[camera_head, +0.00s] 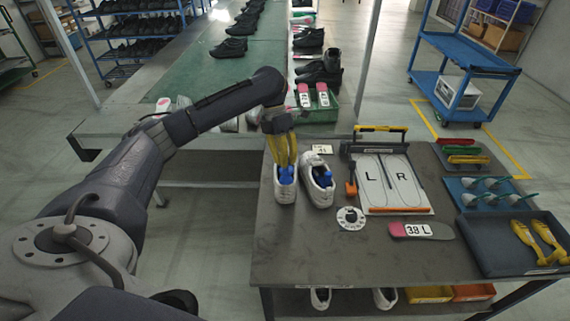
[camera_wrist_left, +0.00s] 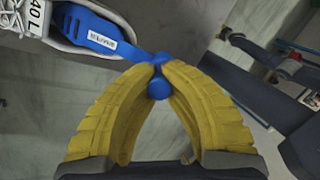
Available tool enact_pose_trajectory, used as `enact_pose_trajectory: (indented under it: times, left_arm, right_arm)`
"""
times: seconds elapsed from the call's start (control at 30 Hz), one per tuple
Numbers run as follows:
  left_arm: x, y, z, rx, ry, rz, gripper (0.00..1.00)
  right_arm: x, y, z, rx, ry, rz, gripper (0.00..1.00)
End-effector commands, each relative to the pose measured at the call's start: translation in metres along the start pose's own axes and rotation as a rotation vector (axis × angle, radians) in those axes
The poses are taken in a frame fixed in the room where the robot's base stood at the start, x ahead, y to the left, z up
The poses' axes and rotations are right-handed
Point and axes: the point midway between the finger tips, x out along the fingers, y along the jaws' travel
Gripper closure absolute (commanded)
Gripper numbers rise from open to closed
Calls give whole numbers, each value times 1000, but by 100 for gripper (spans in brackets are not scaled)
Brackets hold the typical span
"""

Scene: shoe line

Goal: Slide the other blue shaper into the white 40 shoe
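Two white shoes stand side by side at the left of the work table. My left gripper (camera_head: 285,163) is directly above the left one (camera_head: 285,190). Its yellow fingers (camera_wrist_left: 158,65) are closed on the knobbed end of a blue shaper (camera_wrist_left: 100,40). In the left wrist view, this shaper lies at the opening of a white shoe (camera_wrist_left: 60,28) labelled 40 L; how deep it sits is unclear. In the head view, blue of the held shaper shows at the left shoe's opening. The other white shoe (camera_head: 318,185) has a blue shaper (camera_head: 325,179) in it. My right gripper is out of view.
A board marked L and R (camera_head: 392,183) lies right of the shoes, with an orange-handled tool (camera_head: 351,187) between. A white disc (camera_head: 351,218) and a 38 L insole (camera_head: 420,230) lie nearer. A dark tray (camera_head: 500,262) holds yellow shapers. The table's front left is clear.

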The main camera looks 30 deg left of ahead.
Motion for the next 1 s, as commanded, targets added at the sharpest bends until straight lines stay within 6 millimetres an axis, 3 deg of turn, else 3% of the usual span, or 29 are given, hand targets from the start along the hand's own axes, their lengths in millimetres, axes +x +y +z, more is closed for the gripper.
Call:
enact_pose_trajectory:
  times: [1.0]
  left_arm:
    - [5, 50, 32, 2, -9, 14, 100]
  right_arm:
    - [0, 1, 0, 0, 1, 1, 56]
